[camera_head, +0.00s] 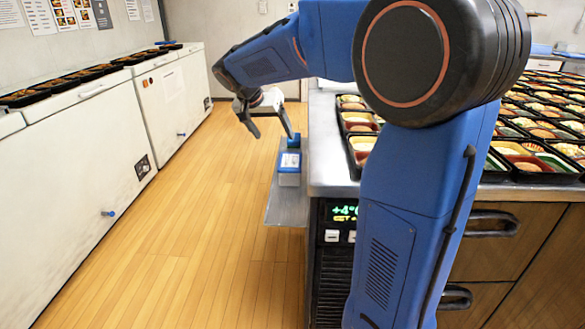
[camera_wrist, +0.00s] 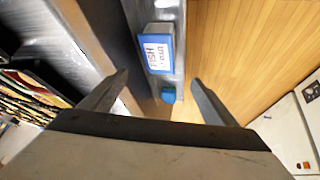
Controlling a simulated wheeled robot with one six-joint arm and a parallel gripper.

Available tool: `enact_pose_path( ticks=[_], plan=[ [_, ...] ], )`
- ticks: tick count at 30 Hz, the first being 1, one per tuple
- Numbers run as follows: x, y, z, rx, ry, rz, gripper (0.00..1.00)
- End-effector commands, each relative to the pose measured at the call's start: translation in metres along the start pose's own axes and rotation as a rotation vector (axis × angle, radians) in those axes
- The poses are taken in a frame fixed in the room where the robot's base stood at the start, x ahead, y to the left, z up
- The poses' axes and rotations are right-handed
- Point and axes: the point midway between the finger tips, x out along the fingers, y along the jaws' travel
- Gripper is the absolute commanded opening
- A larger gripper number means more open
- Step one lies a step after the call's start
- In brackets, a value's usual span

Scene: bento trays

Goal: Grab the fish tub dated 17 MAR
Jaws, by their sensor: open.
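In the head view, a tub with a blue-edged lid and white label (camera_head: 289,163) stands on a narrow metal side shelf (camera_head: 285,208) beside the counter. In the wrist view the same-looking tub (camera_wrist: 157,52) shows a label reading FISH; its date is too small to read. My gripper (camera_head: 270,132) is open and empty, above the shelf near the far tub. In the wrist view its fingers (camera_wrist: 158,82) are spread on either side of the tubs.
The counter (camera_head: 330,165) with several filled bento trays (camera_head: 527,158) is right of the shelf. White chest units (camera_head: 85,150) with more trays on top line the left wall. The wooden floor (camera_head: 190,220) between is clear.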

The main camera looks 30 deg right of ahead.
Motion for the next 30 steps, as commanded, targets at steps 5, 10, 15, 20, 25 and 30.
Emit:
enact_pose_path(
  ticks=[5,10,15,20,25,30],
  plan=[
    [0.028,0.001,0.001,0.000,-0.003,0.004,0.81],
    [0.058,0.001,0.000,0.000,-0.002,0.003,0.81],
    [0.087,0.001,0.001,0.001,-0.003,0.002,0.81],
    [0.109,0.001,0.001,-0.002,-0.002,0.002,0.81],
    [0.118,0.001,0.001,-0.001,-0.001,0.000,0.81],
    [0.127,0.002,0.002,0.000,-0.002,0.002,0.81]
  ],
)
